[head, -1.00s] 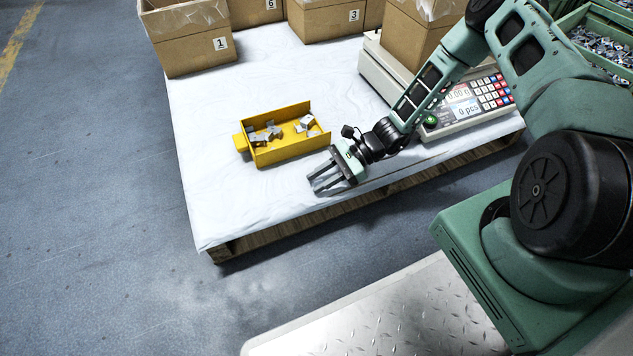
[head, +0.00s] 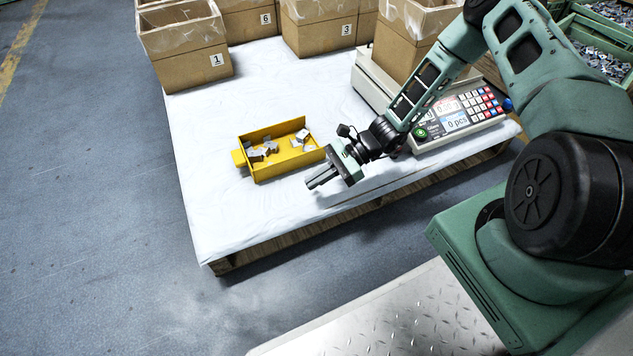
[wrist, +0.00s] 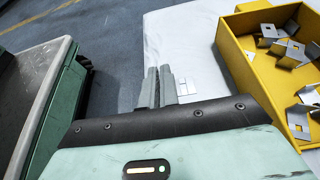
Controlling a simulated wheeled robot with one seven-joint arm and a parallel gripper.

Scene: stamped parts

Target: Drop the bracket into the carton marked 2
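Several small grey metal brackets (head: 302,137) lie in a yellow open-fronted tray (head: 285,168) on the white-covered pallet. In the wrist view the brackets (wrist: 290,52) and the tray (wrist: 242,68) are at the right. My gripper (head: 314,182) is beside the tray's right end, outside it. Its fingers (wrist: 159,74) are close together, with no bracket seen between them. Small pale flat shapes (wrist: 198,88) show on the white cover just right of the fingers; I cannot tell what they are. No carton with a readable 2 is in view.
Cartons marked 1 (head: 190,70), 6 (head: 248,24) and 3 (head: 318,38) stand along the back. An unmarked-looking carton (head: 400,45) sits on a counting scale (head: 458,118). Green bins of parts (head: 600,55) are at the far right. The pallet's front left is clear.

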